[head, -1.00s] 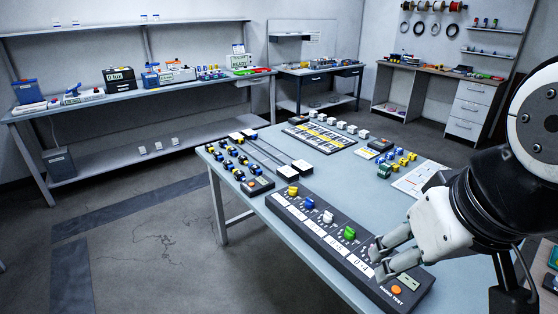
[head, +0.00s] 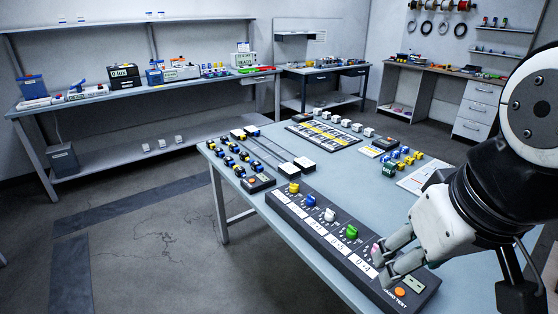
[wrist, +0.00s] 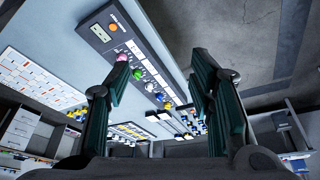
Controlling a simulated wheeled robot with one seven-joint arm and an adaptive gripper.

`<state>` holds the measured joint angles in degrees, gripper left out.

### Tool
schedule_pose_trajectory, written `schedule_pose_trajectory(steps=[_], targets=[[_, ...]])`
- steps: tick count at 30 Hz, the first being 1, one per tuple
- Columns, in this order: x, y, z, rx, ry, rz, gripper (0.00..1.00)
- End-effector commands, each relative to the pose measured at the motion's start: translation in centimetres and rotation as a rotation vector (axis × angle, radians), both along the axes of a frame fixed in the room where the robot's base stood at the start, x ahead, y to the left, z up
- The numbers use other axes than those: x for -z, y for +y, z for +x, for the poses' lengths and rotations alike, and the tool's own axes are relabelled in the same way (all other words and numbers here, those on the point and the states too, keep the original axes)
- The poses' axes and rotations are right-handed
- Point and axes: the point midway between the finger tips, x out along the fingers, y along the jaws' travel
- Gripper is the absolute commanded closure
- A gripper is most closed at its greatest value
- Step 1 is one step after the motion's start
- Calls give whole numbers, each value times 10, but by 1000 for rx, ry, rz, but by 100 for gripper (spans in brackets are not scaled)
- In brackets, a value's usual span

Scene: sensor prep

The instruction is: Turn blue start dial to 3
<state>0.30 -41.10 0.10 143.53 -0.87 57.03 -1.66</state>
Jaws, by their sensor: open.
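The blue dial (head: 310,200) is second from the far left end of the black dial panel (head: 330,244). It stands between the yellow dial (head: 294,187) and the white dial (head: 330,215). Its pointer setting is too small to read. In the wrist view the blue dial (wrist: 159,97) shows between the finger lines, well beyond the tips. My gripper (head: 384,267) is open and empty over the near right end of the panel, by the pink dial (head: 376,248). It is apart from the blue dial, with the green dial (head: 351,231) and the white one between them.
An orange button (head: 400,291) and a small display (head: 414,283) are at the panel's near end. Two sliding blocks (head: 305,164) and a small black box (head: 258,182) lie beyond its far end. Small blue and yellow parts (head: 403,158) and a white sheet lie to the right.

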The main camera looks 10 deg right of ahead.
Motion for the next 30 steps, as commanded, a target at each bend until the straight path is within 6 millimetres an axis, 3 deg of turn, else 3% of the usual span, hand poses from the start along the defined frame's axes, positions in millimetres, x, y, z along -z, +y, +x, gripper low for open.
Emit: schedule_pose_trajectory(steps=[5, 9, 16, 23, 30], targets=[[-18, 1, 59, -132, 49, -85, 51], [-30, 4, 118, -275, 98, -159, 51], [-30, 14, 219, -516, 175, -243, 51], [-4, 22, 318, -750, 242, -285, 51], [49, 23, 412, -979, 290, -281, 51]])
